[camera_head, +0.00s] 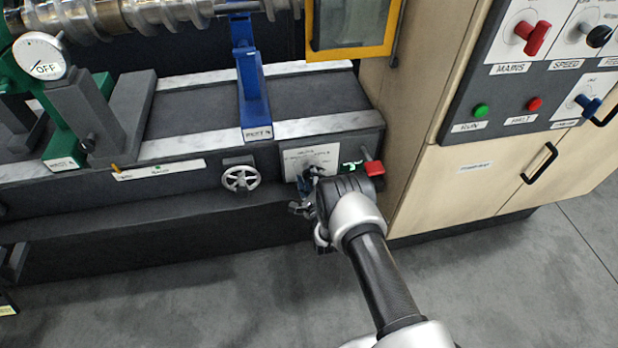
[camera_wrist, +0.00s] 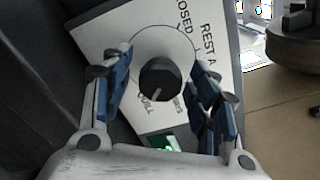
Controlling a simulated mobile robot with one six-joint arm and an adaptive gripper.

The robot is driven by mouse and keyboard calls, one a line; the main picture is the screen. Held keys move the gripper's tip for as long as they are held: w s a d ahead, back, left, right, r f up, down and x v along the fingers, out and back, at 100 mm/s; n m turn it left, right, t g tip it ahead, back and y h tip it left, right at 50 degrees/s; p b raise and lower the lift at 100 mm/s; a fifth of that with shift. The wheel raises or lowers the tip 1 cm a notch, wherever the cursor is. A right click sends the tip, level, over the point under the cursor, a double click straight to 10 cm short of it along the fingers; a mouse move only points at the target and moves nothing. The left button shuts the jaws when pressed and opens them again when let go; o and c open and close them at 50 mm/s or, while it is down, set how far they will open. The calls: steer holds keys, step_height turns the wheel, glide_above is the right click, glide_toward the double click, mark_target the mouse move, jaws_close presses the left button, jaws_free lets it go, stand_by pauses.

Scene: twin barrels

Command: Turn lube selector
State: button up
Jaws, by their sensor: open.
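The lube selector is a round black knob (camera_wrist: 160,78) on a white plate (camera_wrist: 95,32) in the wrist view. CLOSED and REST A are printed at the upper right. My gripper (camera_wrist: 163,73) is open, one blue-padded finger on each side of the knob, with visible gaps between pads and knob. In the head view my gripper (camera_head: 307,192) is at the white plate (camera_head: 318,155) on the machine's front; the knob is mostly hidden there.
A red knob (camera_head: 374,168) sits just right of the plate, close to my wrist. A white handwheel (camera_head: 240,178) is to the left. A wooden cabinet (camera_head: 480,172) with a control panel stands right. The floor (camera_head: 220,300) in front is clear.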

steer(key=shift+w, duration=0.15)
steer(key=shift+c, duration=0.3)
steer(key=c, duration=1)
